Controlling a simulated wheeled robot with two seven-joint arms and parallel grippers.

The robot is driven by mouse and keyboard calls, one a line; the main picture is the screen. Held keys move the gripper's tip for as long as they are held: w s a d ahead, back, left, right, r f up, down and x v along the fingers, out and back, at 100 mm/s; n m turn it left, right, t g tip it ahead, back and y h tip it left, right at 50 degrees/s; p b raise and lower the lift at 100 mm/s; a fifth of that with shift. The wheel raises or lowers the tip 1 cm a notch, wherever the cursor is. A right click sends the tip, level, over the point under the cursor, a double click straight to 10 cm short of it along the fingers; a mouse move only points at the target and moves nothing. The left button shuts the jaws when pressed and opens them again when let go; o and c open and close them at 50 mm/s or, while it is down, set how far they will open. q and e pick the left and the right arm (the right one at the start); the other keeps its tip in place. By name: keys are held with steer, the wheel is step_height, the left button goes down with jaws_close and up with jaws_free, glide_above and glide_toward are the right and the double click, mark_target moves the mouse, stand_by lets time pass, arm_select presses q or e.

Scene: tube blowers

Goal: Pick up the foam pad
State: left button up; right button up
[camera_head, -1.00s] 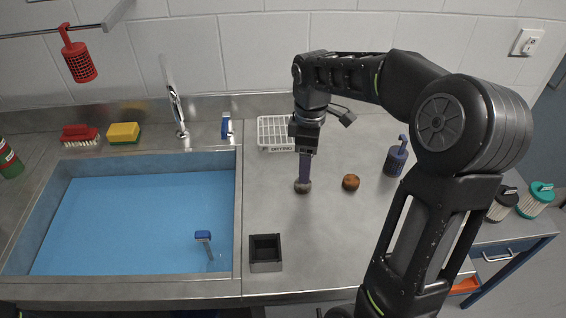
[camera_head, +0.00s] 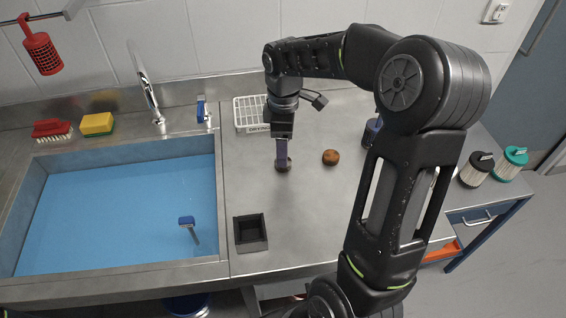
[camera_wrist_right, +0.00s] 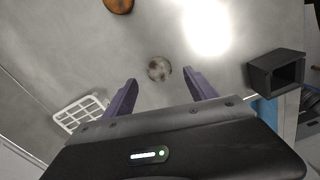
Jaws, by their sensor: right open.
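A small round grey-brown mottled piece, possibly the foam pad, lies on the steel counter; it shows in the right wrist view (camera_wrist_right: 159,68) and partly in the head view (camera_head: 283,166). My right gripper (camera_wrist_right: 160,77) is open, its two purple fingers pointing down at this piece. In the wrist view the piece appears between and just beyond the fingertips, with space on both sides. In the head view the right gripper (camera_head: 282,158) hides part of it. I cannot tell the height of the fingertips above the counter. My left gripper is not in view.
A brown round thing (camera_head: 330,157) lies to the right. A black open box (camera_head: 250,233) stands nearer the front, and a white rack (camera_head: 250,114) behind. The blue-floored sink (camera_head: 120,215) is left, with a yellow sponge (camera_head: 97,124) and red brush (camera_head: 51,129) behind it.

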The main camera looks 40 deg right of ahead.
steer(key=shift+w+f+p, duration=0.15)
steer(key=shift+f+p, duration=0.55)
steer(key=shift+f, duration=1.9)
steer(key=shift+c, duration=0.3)
steer(key=c, duration=1.4)
